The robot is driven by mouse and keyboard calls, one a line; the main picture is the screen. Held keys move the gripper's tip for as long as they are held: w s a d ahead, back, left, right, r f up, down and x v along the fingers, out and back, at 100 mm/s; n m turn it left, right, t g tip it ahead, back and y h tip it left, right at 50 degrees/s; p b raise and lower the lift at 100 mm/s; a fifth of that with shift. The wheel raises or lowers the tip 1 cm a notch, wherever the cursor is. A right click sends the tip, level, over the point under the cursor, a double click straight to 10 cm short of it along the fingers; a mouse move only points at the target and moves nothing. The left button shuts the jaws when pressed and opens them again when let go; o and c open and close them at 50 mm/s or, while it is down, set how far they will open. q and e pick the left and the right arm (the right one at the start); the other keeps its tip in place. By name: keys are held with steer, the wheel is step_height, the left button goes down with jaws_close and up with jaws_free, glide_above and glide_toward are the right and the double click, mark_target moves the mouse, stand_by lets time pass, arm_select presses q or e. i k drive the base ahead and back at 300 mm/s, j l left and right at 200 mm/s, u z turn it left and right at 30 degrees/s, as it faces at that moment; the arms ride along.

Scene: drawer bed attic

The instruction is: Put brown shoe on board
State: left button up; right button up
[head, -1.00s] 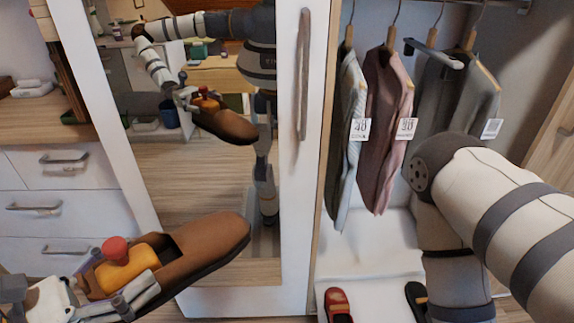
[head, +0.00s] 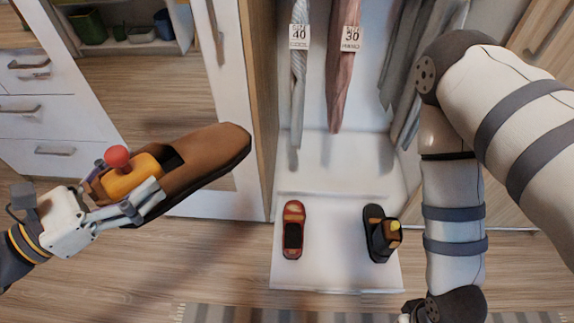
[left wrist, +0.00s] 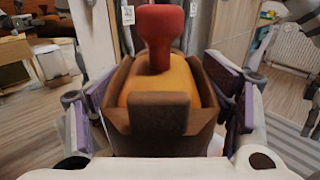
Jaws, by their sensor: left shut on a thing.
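The brown shoe (head: 208,158) is held in the air in front of the mirrored wardrobe door, toe pointing right and slightly up. An orange insert with a red knob sits in its opening. My left gripper (head: 128,192) is shut on the shoe's heel end. In the left wrist view, the shoe heel (left wrist: 160,115) sits between the two purple-padded fingers. The white board (head: 335,268) lies low in the open wardrobe, right of and beyond the held shoe. My right gripper is not clearly seen; only my right arm shows.
A red shoe (head: 293,230) stands on the board's left side and a black shoe (head: 379,236) on its right side, with bare board between them. Hanging clothes (head: 342,65) are above. The wardrobe's side panel (head: 256,100) stands between the held shoe and the board.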

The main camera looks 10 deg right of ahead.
mark_target(335, 228)
steer(key=k+l, duration=0.1)
steer(key=l, duration=0.35)
steer(key=l+u, duration=0.1)
steer(key=l, duration=0.35)
steer(key=k+l, duration=0.15)
steer(key=l, duration=0.3)
steer(key=k+l, duration=0.1)
steer(key=l, duration=0.35)
steer(key=k+l+u, duration=0.1)
steer(key=l, duration=0.3)
steer(key=k+l, duration=0.15)
steer(key=l, duration=0.3)
steer(key=u, duration=0.05)
